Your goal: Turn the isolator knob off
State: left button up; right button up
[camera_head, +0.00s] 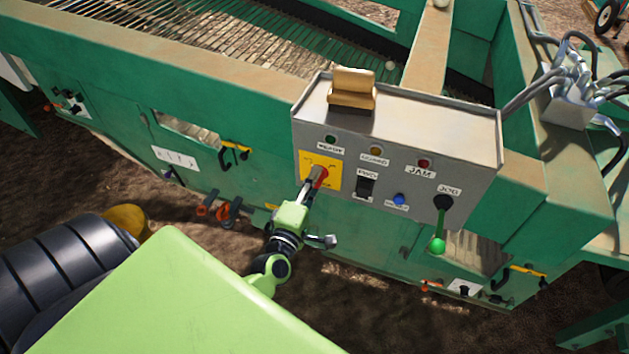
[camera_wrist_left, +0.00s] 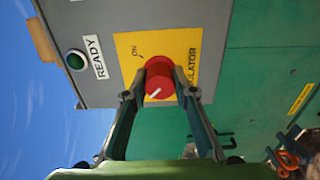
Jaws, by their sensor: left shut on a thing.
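The red isolator knob (camera_wrist_left: 159,80) sits on a yellow plate (camera_wrist_left: 127,47) on the grey control box (camera_head: 270,115). The plate also shows in the head view (camera_head: 333,168), with the knob (camera_head: 322,178) partly behind the gripper. My left gripper (camera_head: 313,182) is shut on the knob, with one finger on each side of it in the left wrist view (camera_wrist_left: 157,92). A white mark on the knob points toward the lower left of that view, away from the printed ON. The lower part of the plate's lettering is partly hidden by a finger. My right gripper is not in view.
The box also carries a READY lamp (camera_head: 331,139), an orange lamp (camera_head: 376,150), a red JAM lamp (camera_head: 424,163), a black rocker switch (camera_head: 366,187), a blue button (camera_head: 399,199) and a green-tipped JOG lever (camera_head: 438,244). Green machine panels surround it.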

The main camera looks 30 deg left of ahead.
pick_arm(q)
jog(key=o, duration=1.1)
jog(key=v, duration=1.2)
